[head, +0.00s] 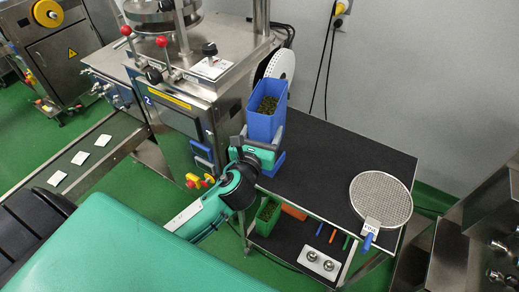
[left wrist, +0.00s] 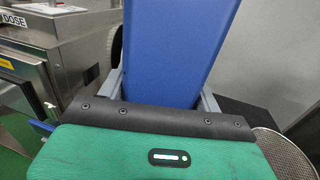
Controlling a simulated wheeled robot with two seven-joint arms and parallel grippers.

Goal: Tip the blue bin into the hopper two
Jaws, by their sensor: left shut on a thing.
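The blue bin (head: 266,124) stands upright on or just above the near left part of the black table, with loose dark green tea (head: 268,105) inside. My left gripper (head: 260,143) is shut on the bin from its near side. In the left wrist view the bin's blue wall (left wrist: 180,45) rises between the grey fingers of the gripper (left wrist: 162,88). Machine two (head: 190,90), marked "2", stands left of the bin. Its round steel hopper (head: 162,18) is at the top, partly cut off by the picture edge. My right gripper is not in view.
The black table (head: 330,155) is mostly clear, with a round sieve (head: 381,200) at its right end. A lower shelf holds a green bin (head: 266,212) and coloured tools. A conveyor (head: 100,150) with white packets lies left. A white reel (head: 281,66) stands behind the bin.

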